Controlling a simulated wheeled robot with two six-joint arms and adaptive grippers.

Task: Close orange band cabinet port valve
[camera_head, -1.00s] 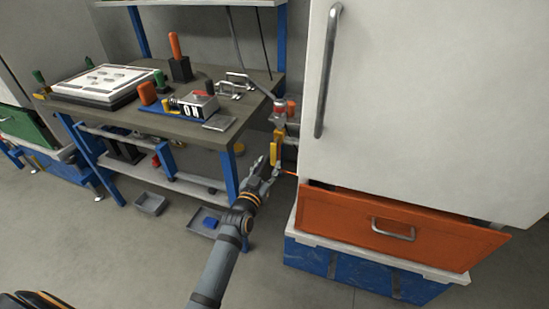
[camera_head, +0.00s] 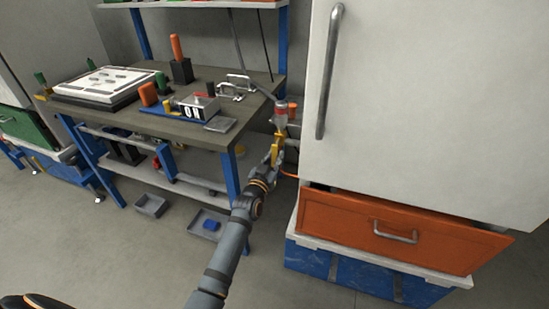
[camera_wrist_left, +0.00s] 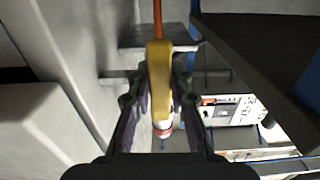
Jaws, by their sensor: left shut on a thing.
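The port valve's yellow handle (camera_head: 276,149) is at the left side of the white cabinet (camera_head: 425,110) with the orange drawer band (camera_head: 400,235). In the left wrist view the yellow handle (camera_wrist_left: 158,80) lies between my two fingers, with a red and white fitting (camera_wrist_left: 162,128) at its lower end. My left gripper (camera_head: 275,160) is shut on the handle; it also shows in the left wrist view (camera_wrist_left: 160,100). The handle points downward from the fitting in the head view. My right gripper is not in view.
A workbench (camera_head: 180,130) stands left of the valve, its corner post close to my left arm. A grey tray (camera_head: 208,225) with a blue block sits on the floor below. An orange hose (camera_wrist_left: 157,18) runs from the valve area. Open floor lies in front.

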